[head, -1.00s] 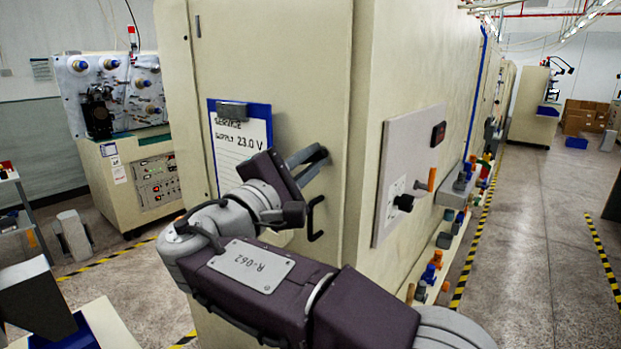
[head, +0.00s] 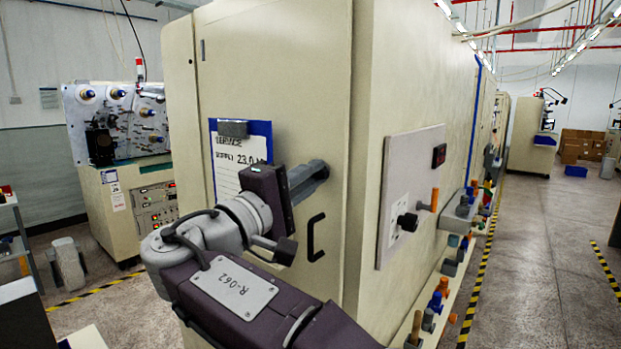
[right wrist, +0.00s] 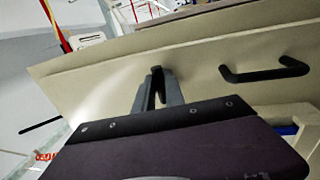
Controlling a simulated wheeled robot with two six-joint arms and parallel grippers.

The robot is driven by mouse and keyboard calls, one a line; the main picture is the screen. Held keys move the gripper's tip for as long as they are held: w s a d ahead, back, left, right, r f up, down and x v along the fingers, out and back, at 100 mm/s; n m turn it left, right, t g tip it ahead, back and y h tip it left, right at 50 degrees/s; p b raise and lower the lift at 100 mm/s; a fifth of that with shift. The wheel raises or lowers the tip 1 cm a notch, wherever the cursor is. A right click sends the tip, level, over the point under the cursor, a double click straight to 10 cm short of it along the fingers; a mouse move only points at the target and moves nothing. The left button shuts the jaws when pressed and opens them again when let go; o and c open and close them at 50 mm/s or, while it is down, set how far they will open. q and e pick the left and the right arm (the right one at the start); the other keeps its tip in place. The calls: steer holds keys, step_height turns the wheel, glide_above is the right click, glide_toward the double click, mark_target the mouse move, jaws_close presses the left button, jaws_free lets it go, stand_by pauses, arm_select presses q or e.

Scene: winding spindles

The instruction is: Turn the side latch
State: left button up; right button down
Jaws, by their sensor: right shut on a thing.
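My right gripper (head: 316,173) reaches the cream cabinet door (head: 290,70) near its right edge. Its fingers are shut on a small dark latch, which they mostly hide in the head view. In the right wrist view the fingers (right wrist: 158,92) close together at the door, with the dark end of the latch (right wrist: 157,71) at their tips. Its exact angle cannot be made out. A black bar handle (head: 315,237) is on the door just below the gripper; it also shows in the right wrist view (right wrist: 266,71). My left gripper is not in view.
A service sheet on a blue clipboard (head: 263,128) hangs on the door, left of my gripper. The cabinet's right side carries a panel (head: 400,160) with a black knob (head: 408,221) and an orange-handled lever (head: 433,200). An open aisle (head: 540,250) runs along the right.

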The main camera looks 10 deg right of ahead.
steer(key=shift+f, duration=0.15)
steer(key=c, duration=1.7)
jaws_free()
steer(key=o, duration=0.3)
steer(key=shift+d, duration=0.15)
steer(key=v, duration=0.9)
steer(key=shift+b, duration=0.3)
